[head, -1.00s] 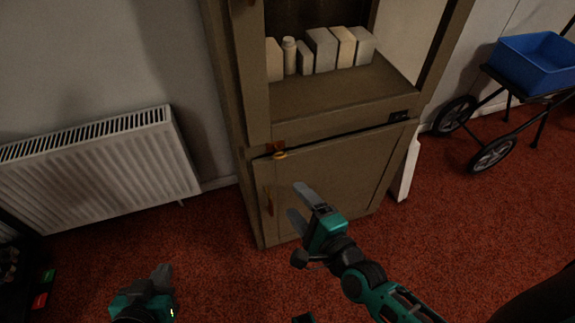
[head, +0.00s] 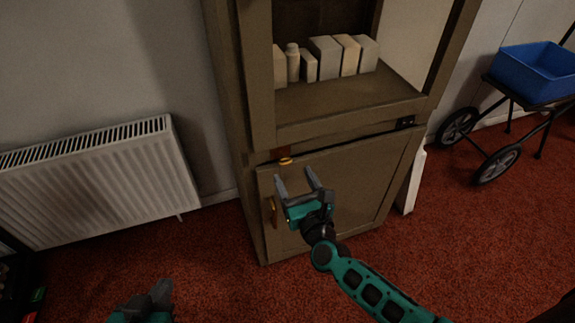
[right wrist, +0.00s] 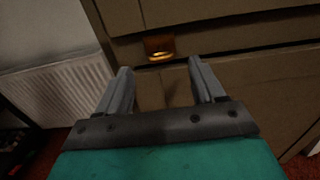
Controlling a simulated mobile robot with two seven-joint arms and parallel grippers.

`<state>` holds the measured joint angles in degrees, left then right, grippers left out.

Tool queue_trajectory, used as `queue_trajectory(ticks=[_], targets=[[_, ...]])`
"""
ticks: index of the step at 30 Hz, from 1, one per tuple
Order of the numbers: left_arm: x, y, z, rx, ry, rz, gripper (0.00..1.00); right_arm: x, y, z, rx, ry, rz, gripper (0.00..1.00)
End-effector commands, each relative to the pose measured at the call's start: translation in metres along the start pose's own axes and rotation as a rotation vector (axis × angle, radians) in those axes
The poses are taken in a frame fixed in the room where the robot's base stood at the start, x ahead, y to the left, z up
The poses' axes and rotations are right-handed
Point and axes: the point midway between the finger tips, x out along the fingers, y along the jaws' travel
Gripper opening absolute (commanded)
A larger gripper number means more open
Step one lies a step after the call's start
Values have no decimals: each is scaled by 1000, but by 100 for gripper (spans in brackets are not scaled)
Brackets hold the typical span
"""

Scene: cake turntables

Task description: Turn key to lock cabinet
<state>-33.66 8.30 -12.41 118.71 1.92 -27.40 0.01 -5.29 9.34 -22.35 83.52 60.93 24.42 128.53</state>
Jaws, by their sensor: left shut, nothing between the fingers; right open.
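The brown cabinet (head: 345,185) stands against the wall, its lower door looking closed or nearly so. A small golden key (head: 286,161) sits at the top left of that door; it also shows in the right wrist view (right wrist: 160,57), beyond my fingers and between them. A golden handle (head: 272,208) is lower on the door's left side. My right gripper (head: 297,178) is open and empty in front of the door, just below the key and apart from it. My left gripper (head: 160,290) is shut and empty, low at the left over the carpet.
Several pale boxes and a bottle (head: 293,62) stand on the cabinet's open shelf. A white radiator (head: 95,180) is on the wall at left. A cart with a blue bin (head: 535,72) stands at right. Red carpet (head: 460,250) is clear in front.

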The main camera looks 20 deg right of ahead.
Motion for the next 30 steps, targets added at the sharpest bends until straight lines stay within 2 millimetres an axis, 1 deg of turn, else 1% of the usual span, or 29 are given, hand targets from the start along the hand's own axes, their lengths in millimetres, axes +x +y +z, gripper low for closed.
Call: queue_trajectory(ticks=[1,3,6,9,14,21,30], targets=[[1,0,3,-2,-2,0,0,12,0,0,0,-3,-2,68],[1,0,5,-2,-5,0,0,24,0,0,-1,-2,-1,68],[2,0,8,-2,-8,0,0,37,0,0,-1,-2,0,68],[2,0,10,-2,-9,0,0,46,0,0,-1,-1,-1,68],[2,0,10,-1,-10,-1,0,52,0,0,-1,0,0,68],[2,-2,11,7,-12,-1,0,53,0,0,-1,0,0,68],[2,-3,11,10,-12,-1,0,52,0,0,-1,0,0,39]])
